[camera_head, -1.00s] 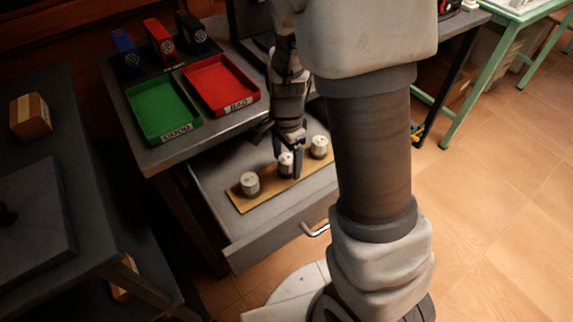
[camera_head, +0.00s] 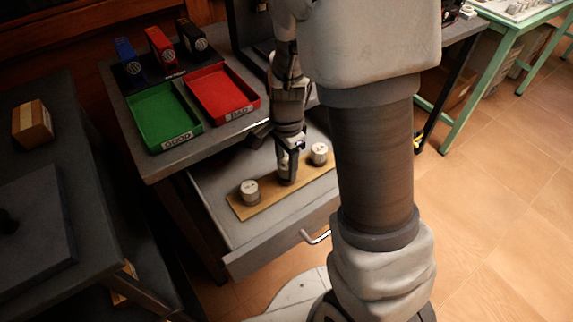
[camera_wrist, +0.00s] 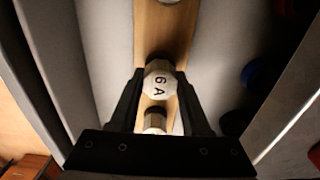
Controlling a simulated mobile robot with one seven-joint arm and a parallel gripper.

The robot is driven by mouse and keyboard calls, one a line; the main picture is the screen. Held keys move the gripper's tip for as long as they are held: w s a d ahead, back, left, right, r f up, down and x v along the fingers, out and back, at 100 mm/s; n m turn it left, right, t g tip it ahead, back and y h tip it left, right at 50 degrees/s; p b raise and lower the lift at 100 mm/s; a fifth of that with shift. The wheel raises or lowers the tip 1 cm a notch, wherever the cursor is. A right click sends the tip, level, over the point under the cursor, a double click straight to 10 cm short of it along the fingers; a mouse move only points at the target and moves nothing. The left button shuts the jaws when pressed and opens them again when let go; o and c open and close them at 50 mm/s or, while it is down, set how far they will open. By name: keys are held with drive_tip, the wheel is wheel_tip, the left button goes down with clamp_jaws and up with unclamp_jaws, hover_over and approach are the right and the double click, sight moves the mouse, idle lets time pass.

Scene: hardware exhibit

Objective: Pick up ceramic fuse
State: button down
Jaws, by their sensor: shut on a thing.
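Three white ceramic fuses are in a row along a wooden strip (camera_head: 263,202) in the open drawer. My gripper (camera_head: 287,168) is shut on the middle fuse, which is mostly hidden by the fingers in the head view. In the wrist view, that fuse (camera_wrist: 160,84) shows a white top marked "6 A" between my gripper's two dark fingers (camera_wrist: 160,90). The left fuse (camera_head: 250,191) and the right fuse (camera_head: 319,153) stand apart from my gripper. I cannot tell whether the held fuse is clear of the strip.
A green tray (camera_head: 165,118) labelled GOOD and a red tray (camera_head: 221,92) labelled BAD lie on the bench above the drawer (camera_head: 275,240). Blue, red and black holders stand behind them. A dark table (camera_head: 60,200) with a wooden block (camera_head: 32,124) is at the left.

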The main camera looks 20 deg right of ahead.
drive_tip(key=r, duration=0.1)
drive_tip(key=r+p, duration=0.1)
drive_tip(key=r, duration=0.1)
drive_tip(key=d+r+p, duration=0.1)
drive_tip(key=shift+s+d+r, duration=0.1)
drive_tip(key=shift+s+r, duration=0.05)
drive_tip(key=shift+s, duration=0.1)
drive_tip(key=s+d+r+p, duration=0.2)
drive_tip(key=s+d+r, duration=0.2)
drive_tip(key=d, duration=0.5)
drive_tip(key=shift+s+r+p, duration=0.35)
drive_tip(key=shift+s+r, duration=0.05)
drive_tip(key=shift+r, duration=0.45)
